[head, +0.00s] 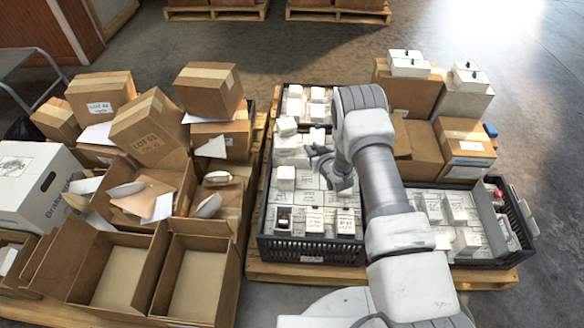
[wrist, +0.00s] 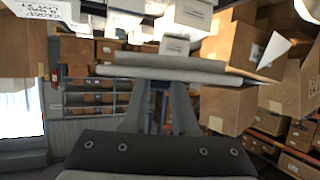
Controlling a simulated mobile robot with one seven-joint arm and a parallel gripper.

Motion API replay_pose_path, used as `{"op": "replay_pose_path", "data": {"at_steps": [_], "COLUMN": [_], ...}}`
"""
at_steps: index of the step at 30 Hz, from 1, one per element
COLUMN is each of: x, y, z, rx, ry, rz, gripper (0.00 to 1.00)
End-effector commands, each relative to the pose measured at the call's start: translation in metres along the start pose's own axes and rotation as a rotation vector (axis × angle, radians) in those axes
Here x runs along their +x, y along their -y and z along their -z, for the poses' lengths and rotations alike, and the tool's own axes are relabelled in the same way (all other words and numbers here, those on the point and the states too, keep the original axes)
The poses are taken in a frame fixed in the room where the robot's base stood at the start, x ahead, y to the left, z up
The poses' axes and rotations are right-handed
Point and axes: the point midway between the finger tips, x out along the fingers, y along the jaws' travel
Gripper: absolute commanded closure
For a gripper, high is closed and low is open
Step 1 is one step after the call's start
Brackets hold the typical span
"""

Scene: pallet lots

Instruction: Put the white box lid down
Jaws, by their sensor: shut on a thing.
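My gripper (head: 322,160) hangs over the left black crate (head: 310,250), close above the white boxes in it. In the wrist view its two fingers (wrist: 160,100) close on a pale flat piece (wrist: 180,72), seen nearly edge-on, which looks like the white box lid. In the head view the lid is hard to make out against the white boxes and my arm. One white box (head: 283,222) at the crate's front left appears open, with something dark inside. Other small white boxes (head: 345,222) with written labels stand closed around it.
Cardboard boxes (head: 150,128), some open, crowd the pallet at left. A second black crate (head: 480,258) of white boxes lies right of my arm, with brown boxes (head: 465,150) behind. Bare floor (head: 540,130) is clear at the right.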

Motion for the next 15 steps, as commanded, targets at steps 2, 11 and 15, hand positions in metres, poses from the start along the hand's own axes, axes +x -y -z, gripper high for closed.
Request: {"op": "replay_pose_path", "data": {"at_steps": [2, 11, 15], "x": [0.011, 0.066, 0.084], "y": [0.013, 0.065, 0.082], "z": [-0.007, -0.030, -0.035], "rx": [-0.001, -0.001, -0.001], "ry": [-0.001, -0.002, -0.001], "rz": [0.007, 0.006, 0.004], "gripper": [1.00, 1.00, 1.00]}}
